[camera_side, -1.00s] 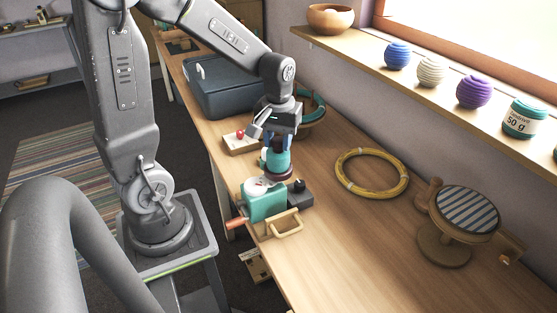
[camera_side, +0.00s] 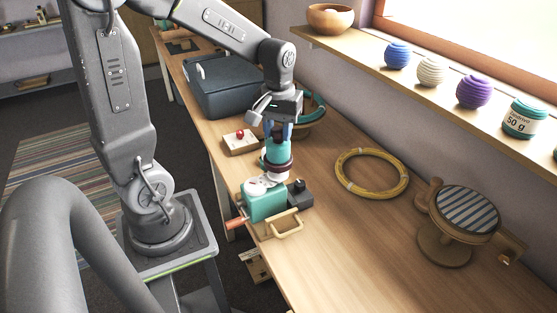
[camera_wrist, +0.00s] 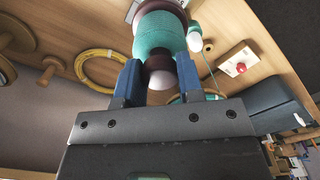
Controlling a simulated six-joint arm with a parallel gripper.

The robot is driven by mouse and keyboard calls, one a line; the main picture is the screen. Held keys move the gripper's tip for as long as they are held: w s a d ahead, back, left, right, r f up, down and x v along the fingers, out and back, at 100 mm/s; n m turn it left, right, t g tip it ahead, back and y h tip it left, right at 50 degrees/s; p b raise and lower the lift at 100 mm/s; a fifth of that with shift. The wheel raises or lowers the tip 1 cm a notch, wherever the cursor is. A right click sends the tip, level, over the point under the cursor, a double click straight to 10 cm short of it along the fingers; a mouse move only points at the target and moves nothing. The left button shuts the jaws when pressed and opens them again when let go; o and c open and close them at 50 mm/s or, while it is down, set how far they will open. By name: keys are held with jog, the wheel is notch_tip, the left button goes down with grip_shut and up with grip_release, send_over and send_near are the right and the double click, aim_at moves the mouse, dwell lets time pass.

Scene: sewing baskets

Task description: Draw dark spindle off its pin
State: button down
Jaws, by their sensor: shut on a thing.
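The dark spindle, wound with teal thread (camera_side: 278,153), stands upright above a teal winding device (camera_side: 264,204) in the side view. Its dark lower flange (camera_side: 278,166) is over a white part (camera_side: 279,177). Whether a pin is still inside the spindle is hidden. My gripper (camera_side: 278,131) is shut on the spindle's upper end from above. In the wrist view, the blue fingers of my gripper (camera_wrist: 158,66) flank the dark end, with the teal winding (camera_wrist: 160,34) beyond them.
A wooden block with a red knob (camera_side: 240,141) stands left of the spindle.

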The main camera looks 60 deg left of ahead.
jog(key=shift+r, duration=0.1)
jog(key=shift+r, duration=1.95)
